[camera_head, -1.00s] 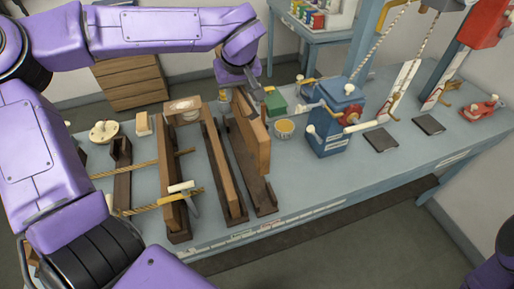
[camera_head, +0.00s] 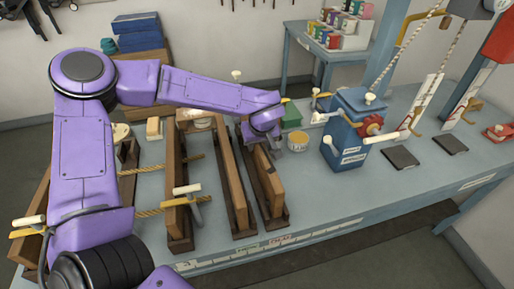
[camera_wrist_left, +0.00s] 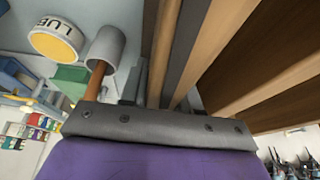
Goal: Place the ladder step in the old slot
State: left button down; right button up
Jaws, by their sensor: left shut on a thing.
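My left gripper (camera_head: 267,146) is shut on the far upper end of a brown wooden board, the ladder step (camera_head: 266,178). The step stands on edge, lengthwise in the rightmost dark wooden slotted holder (camera_head: 279,222), and looks low between its sides. Whether it rests on the bottom is hidden. In the left wrist view, the board (camera_wrist_left: 163,45) runs up from the gripper's edge; the fingertips are mostly hidden. My right gripper is out of view.
Two similar holders with boards, a middle one (camera_head: 230,182) and a left one (camera_head: 175,185), stand to the left. A yellow-lidded tin (camera_head: 298,141) and a blue box (camera_head: 345,130) with a red knob stand to the right. Bare bench (camera_head: 325,190) lies right of the holders.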

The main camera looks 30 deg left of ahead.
pick_arm(q)
jog(key=shift+f, duration=0.85)
jog(key=shift+s, duration=0.1)
jog(key=c, duration=0.8)
grip_release()
jog(key=shift+f, duration=0.1)
jog(key=b+v, duration=0.1)
jog(key=v, duration=1.1)
jog(key=shift+s, duration=0.1)
